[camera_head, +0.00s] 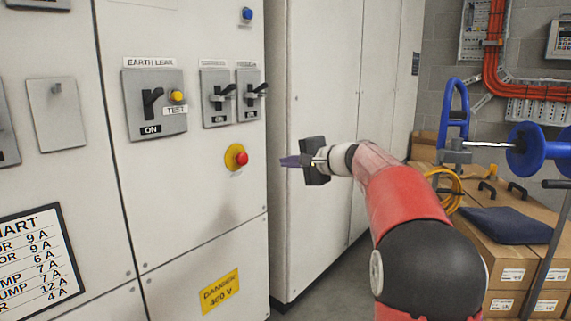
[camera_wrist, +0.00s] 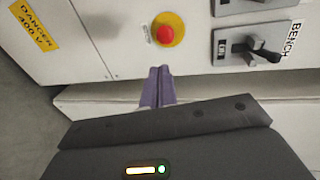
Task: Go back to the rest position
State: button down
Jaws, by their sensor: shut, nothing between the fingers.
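My gripper (camera_head: 290,161) is shut and empty, with its purple fingers together. It points left toward the grey cabinet front, to the right of the red emergency button (camera_head: 241,158) on its yellow disc. The fingertips also show in the wrist view (camera_wrist: 157,72), beside the red button (camera_wrist: 166,34), and look apart from it. My red and black arm reaches in from the lower right of the head view.
The cabinet carries an EARTH LEAK switch (camera_head: 152,103), two black-handled switches (camera_head: 217,97) (camera_head: 249,94) and a yellow danger sign (camera_head: 220,291). Cardboard boxes (camera_head: 510,255) with a blue cushion (camera_head: 506,225) and a blue reel (camera_head: 527,150) stand at right.

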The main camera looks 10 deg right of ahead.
jog(key=s+a+f+n+g+h, duration=0.1)
jog(key=s+a+f+n+g, duration=0.15)
jog(key=s, duration=0.35)
jog(key=s+a+f+n+g+h, duration=0.1)
jog(key=s+a, duration=0.3)
jog(key=s, duration=0.1)
jog(key=s+f+n+g+h, duration=0.1)
jog(key=s+f+n+h, duration=0.1)
jog(key=s+f, duration=0.4)
jog(key=s+d+f+n+g+h, duration=0.1)
jog(key=s+f, duration=0.5)
jog(key=s, duration=0.8)
jog(key=s+f+n+g+h, duration=0.1)
jog(key=s+f+n+h, duration=0.2)
jog(key=s, duration=0.7)
notch_tip(320, 180, down, 3)
jog(key=shift+s+d+r+n+h, duration=0.1)
jog(key=shift+s+d+n+h, duration=0.1)
jog(key=shift+n+h, duration=0.4)
jog(key=shift+a+g, duration=0.1)
jog(key=shift+g, duration=0.15)
